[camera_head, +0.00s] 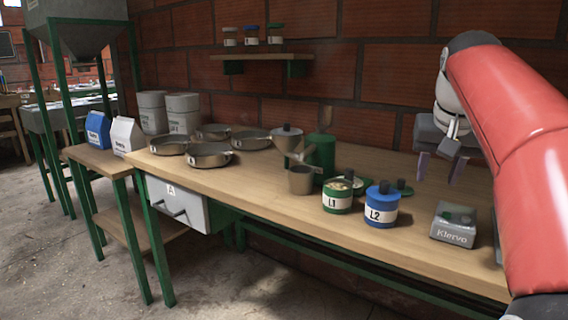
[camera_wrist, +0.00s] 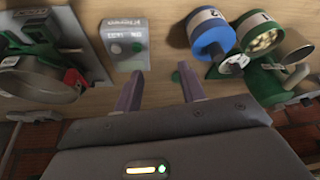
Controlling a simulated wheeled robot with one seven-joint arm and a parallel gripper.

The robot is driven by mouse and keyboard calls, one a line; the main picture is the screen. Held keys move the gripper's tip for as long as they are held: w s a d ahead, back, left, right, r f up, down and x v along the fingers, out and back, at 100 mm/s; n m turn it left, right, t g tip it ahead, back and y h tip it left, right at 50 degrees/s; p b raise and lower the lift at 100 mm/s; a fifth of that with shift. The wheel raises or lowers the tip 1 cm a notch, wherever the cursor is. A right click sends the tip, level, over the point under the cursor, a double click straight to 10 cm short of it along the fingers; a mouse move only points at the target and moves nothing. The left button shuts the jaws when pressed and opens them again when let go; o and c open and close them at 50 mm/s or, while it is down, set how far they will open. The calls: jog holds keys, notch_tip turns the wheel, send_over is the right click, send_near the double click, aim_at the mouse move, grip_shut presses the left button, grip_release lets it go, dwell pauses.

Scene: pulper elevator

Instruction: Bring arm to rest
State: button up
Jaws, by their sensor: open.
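My gripper (camera_head: 440,168) is at the right in the head view, above the back of the wooden bench (camera_head: 268,190). Its two fingers point down and stand apart with nothing between them. In the wrist view the gripper (camera_wrist: 164,82) also shows open and empty. My red arm reaches in from the right edge and hides part of the bench's right end. The grey Klervo box (camera_head: 454,224) with two buttons stands on the bench, in front of and below the gripper. It also shows in the wrist view (camera_wrist: 124,42), beyond the fingertips.
The open green L1 jar (camera_head: 337,203) and blue L2 jar (camera_head: 381,214) stand left of the gripper. A green grinder (camera_head: 320,155) and metal pans (camera_head: 210,160) stand further left. A wall shelf (camera_head: 262,57) holds small jars. Brick wall (camera_head: 380,60) lies close behind.

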jog(key=s+a+f+n, duration=0.1)
jog(key=s+a+f, duration=0.3)
jog(key=s+f, duration=0.3)
jog(key=s+a+f+n+y, duration=0.1)
jog(key=s+a+f, duration=0.3)
jog(key=s+f, duration=0.3)
jog(key=s+a+f+n+t, duration=0.1)
jog(key=s+a+f, duration=0.3)
jog(key=f, duration=0.5)
jog(key=s+n, duration=0.1)
jog(key=s, duration=0.1)
jog(key=shift+s+a+f, duration=0.25)
jog(key=shift+s+f, duration=0.1)
jog(key=shift+s, duration=0.05)
jog(key=shift+c, duration=0.2)
